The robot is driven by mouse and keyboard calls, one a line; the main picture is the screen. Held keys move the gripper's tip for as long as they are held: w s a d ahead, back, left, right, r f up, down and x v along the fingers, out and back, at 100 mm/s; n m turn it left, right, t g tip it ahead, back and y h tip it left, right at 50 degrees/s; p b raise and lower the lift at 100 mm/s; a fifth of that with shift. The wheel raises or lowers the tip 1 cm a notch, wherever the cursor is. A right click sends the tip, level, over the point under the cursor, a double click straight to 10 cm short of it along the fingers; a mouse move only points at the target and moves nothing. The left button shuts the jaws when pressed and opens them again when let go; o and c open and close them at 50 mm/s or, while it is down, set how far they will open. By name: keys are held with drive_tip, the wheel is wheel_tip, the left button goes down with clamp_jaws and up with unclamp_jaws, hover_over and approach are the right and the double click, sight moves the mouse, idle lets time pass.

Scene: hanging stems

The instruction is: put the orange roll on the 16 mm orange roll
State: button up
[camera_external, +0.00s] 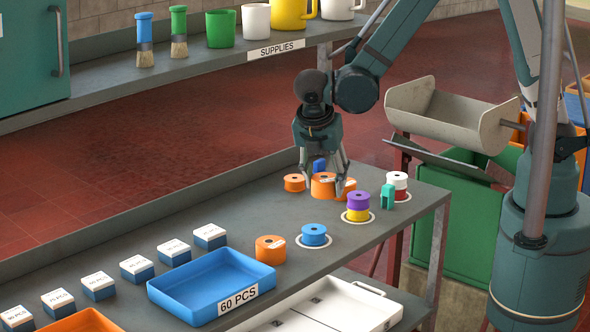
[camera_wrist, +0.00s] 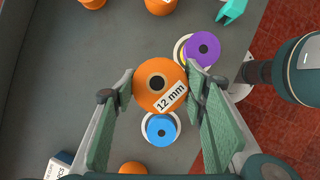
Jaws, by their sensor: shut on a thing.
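My gripper (camera_external: 324,174) is shut on an orange roll (camera_external: 322,187) and holds it above the table. In the wrist view the held orange roll (camera_wrist: 152,78) shows a "12 mm" label between the fingertips (camera_wrist: 161,84). Other orange rolls are a left one (camera_external: 294,183), one partly hidden behind the held roll (camera_external: 347,186), and a nearer one (camera_external: 270,249) by the blue tray. In the wrist view, orange rolls show at the top (camera_wrist: 160,5) and the bottom edge (camera_wrist: 133,168). I cannot read which is the 16 mm one.
A purple roll (camera_external: 358,200) sits on a yellow one on a white disc. A blue roll (camera_external: 314,234) sits on another disc. A white-over-red stack (camera_external: 397,181) and a green piece (camera_external: 388,196) stand at right. The blue tray (camera_external: 169,292) and several small boxes (camera_external: 210,236) are at left.

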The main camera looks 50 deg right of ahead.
drive_tip(key=p, duration=0.2)
hover_over(351, 184)
drive_tip(key=w, duration=0.2)
drive_tip(key=shift+w+a, duration=0.2)
drive_tip(key=shift+a, duration=0.15)
idle(0.4)
drive_tip(key=shift+w+d, duration=0.1)
drive_tip(key=shift+d, duration=0.3)
drive_tip(key=shift+f, duration=1.75)
drive_tip(key=shift+f, duration=0.1)
